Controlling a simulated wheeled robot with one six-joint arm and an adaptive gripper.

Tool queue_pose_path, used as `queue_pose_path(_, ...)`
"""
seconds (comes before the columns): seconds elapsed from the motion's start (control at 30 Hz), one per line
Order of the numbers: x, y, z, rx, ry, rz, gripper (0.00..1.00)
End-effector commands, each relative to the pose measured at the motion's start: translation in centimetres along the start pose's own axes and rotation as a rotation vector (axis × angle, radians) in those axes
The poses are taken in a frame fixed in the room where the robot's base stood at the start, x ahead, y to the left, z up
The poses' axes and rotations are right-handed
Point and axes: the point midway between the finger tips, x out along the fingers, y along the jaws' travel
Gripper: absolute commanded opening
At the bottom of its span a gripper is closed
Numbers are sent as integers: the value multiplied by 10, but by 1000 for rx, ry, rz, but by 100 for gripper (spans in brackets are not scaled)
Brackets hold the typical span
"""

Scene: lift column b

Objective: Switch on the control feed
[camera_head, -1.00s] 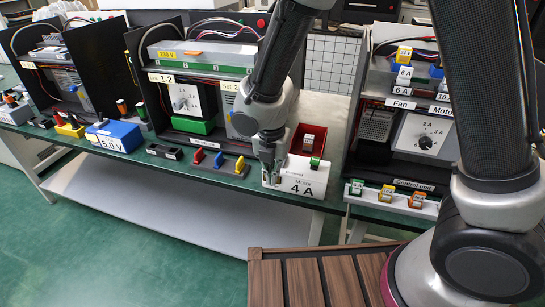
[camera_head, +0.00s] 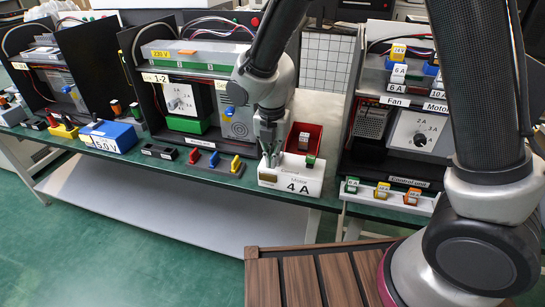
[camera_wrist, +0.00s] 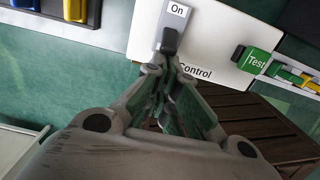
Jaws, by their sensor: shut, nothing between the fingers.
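The white control box (camera_head: 310,178) stands at the front edge of the bench, with "4 A" on its front. In the wrist view its white top (camera_wrist: 222,35) carries a "Control" label (camera_wrist: 196,70). A grey plate with an "On" label (camera_wrist: 177,11) holds a black switch lever (camera_wrist: 169,40). My gripper (camera_wrist: 165,72) is shut and empty, its tips close to the lever's near end; I cannot tell whether they touch. In the head view my gripper (camera_head: 270,160) is over the box's left part and hides the switch.
A green "Test" block (camera_wrist: 256,61) sits at the box's right side. A red bin (camera_head: 304,137) stands behind the box. Red, blue and yellow blocks (camera_head: 213,159) are to its left. A control unit with fuses (camera_head: 397,194) stands to the right.

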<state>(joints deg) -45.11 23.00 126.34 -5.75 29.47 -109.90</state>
Motion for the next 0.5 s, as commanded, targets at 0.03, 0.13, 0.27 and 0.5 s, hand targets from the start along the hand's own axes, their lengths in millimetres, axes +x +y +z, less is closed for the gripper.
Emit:
queue_pose_path(0.03, 0, 0, 1, 0, 5, 0, 0)
queue_pose_path(0.13, -1, 0, 1, 0, 18, 1, 0)
queue_pose_path(0.27, -2, 0, 2, 0, 37, 1, 0)
queue_pose_path(0.5, -5, 0, 7, 3, 108, 3, 0)
